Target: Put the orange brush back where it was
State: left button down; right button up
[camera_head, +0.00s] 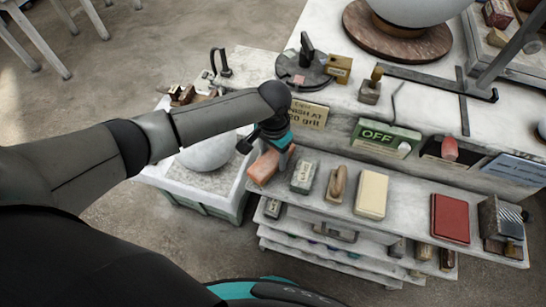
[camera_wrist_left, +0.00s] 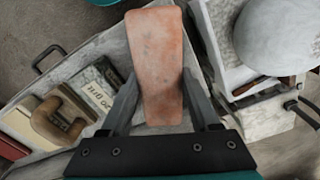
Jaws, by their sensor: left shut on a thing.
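An orange block-shaped brush (camera_head: 265,167) is at the left end of the top ledge, beside a grey-green block with a label. My left gripper (camera_head: 277,147) comes down from above and is shut on it. In the left wrist view the brush (camera_wrist_left: 156,50) stands lengthwise between the two fingers (camera_wrist_left: 159,88), and only its smooth face shows. I cannot tell whether it touches the ledge or hangs just above it. My right gripper is not in view.
The ledge (camera_head: 400,215) holds the labelled block (camera_head: 303,176), a wooden-handled tool (camera_head: 337,184), a cream block (camera_head: 371,194) and a red block (camera_head: 450,218). Left of it stands a tub (camera_head: 240,188) with a pale sphere (camera_head: 207,150).

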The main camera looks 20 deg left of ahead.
aim_at(273, 156)
pick_arm(q)
jog(key=shift+f, duration=0.4)
jog(key=shift+f, duration=0.1)
jog(key=shift+c, duration=0.6)
grip_release()
notch_tip(273, 156, up, 12)
jog(key=p, duration=0.1)
